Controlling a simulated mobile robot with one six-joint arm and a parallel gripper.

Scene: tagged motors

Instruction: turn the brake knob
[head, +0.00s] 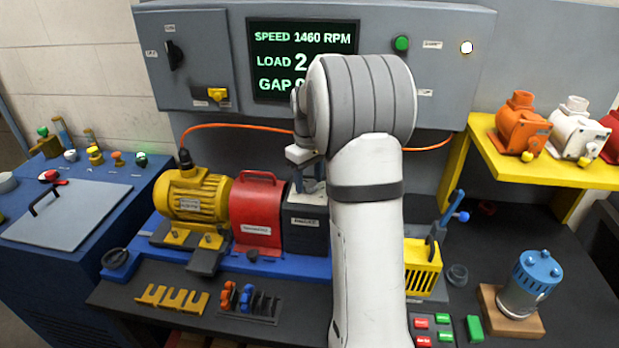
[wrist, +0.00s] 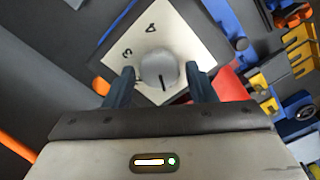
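The brake knob (wrist: 160,69) is a round grey dial with a dark pointer line, on a pale plate (wrist: 188,38) with the numerals 3 and 4 showing. In the wrist view the pointer line points toward the bottom of the picture. My gripper (wrist: 159,74) is open, with one dark finger on each side of the knob and a small gap showing on both sides. In the head view my gripper (head: 308,183) is over the dark brake box (head: 305,233), beside the red housing (head: 257,212). My arm and fingers hide the knob there.
A yellow motor (head: 192,197) stands left of the red housing on a blue base (head: 170,231). An orange cable (head: 245,126) runs behind. A yellow slotted block (head: 423,270) is right of my arm. A panel with a screen (head: 280,60) rises at the back.

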